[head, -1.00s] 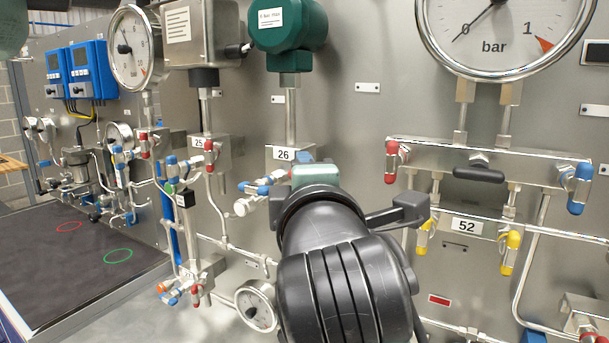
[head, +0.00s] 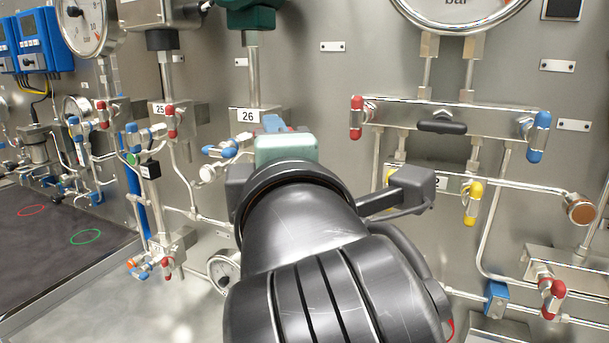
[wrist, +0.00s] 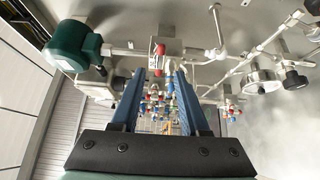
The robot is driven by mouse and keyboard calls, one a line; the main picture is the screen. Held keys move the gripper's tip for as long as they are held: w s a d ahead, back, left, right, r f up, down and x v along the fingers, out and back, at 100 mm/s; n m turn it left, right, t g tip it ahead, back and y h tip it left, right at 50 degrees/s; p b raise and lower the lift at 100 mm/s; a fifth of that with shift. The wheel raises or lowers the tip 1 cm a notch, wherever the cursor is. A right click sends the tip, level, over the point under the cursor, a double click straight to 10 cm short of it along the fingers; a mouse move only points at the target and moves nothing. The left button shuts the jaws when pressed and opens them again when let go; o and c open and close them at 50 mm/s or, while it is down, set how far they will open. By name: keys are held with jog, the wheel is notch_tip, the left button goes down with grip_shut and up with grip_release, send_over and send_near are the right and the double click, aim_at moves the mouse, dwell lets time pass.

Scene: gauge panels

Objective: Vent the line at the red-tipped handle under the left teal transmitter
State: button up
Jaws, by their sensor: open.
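The teal transmitter (head: 250,14) is at the top of the head view, cut by the edge, with the tag 26 (head: 247,115) below it. It also shows at upper left in the wrist view (wrist: 75,45). It is the only teal transmitter in view. In the wrist view a red-tipped handle (wrist: 158,48) lies just beyond my open gripper (wrist: 155,72), roughly in line with the gap between its blue fingers. Contact cannot be told.
A manifold (head: 450,115) with red and blue handles is right of my arm, with a yellow handle (head: 473,203) below. Left are blue-handled valves (head: 228,150) and a low gauge (head: 223,270). A round gauge (wrist: 262,82) is right in the wrist view.

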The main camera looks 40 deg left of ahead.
jog(key=b+v, duration=0.1)
jog(key=v, duration=0.5)
jog(key=shift+s+d, duration=0.3)
jog(key=w+d+r+m+t+h+p, duration=0.1)
jog(key=d+r+m+t+h+p, duration=0.1)
jog(key=d+r+m+t+h, duration=0.4)
jog(key=w+d+r+m+t+h+p, duration=0.1)
jog(key=d+r+m+t+h, duration=0.6)
jog(key=d+m, duration=0.8)
jog(key=shift+w+r+m+t+h+p, duration=0.5)
jog(key=shift+m+t, duration=0.8)
jog(key=shift+m, duration=2.1)
jog(key=shift+r, duration=0.2)
